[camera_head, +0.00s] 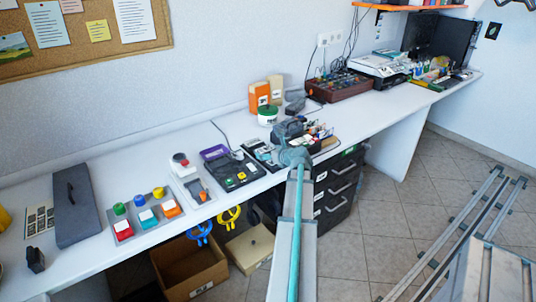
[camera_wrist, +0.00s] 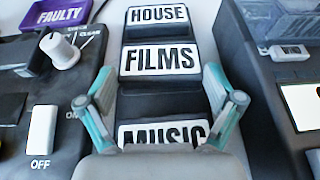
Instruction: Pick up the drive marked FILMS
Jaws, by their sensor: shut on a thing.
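The FILMS drive (camera_wrist: 160,61) is a black block with a white label in bold black letters, in the middle of the wrist view. The fingers of my gripper (camera_wrist: 159,77) stand at its left and right sides, shut on it. I cannot tell whether it is lifted. The HOUSE drive (camera_wrist: 158,15) is just beyond it, and the MUSIC drive (camera_wrist: 162,133) is nearer, partly hidden by my gripper. In the head view my arm reaches the bench near the small dark items, and its end hides the fingertips.
A switch panel (camera_wrist: 42,130) with a knob stands close on the left, and a dark box (camera_wrist: 292,90) close on the right. The purple FAULTY tray (camera_wrist: 60,16) is at upper left.

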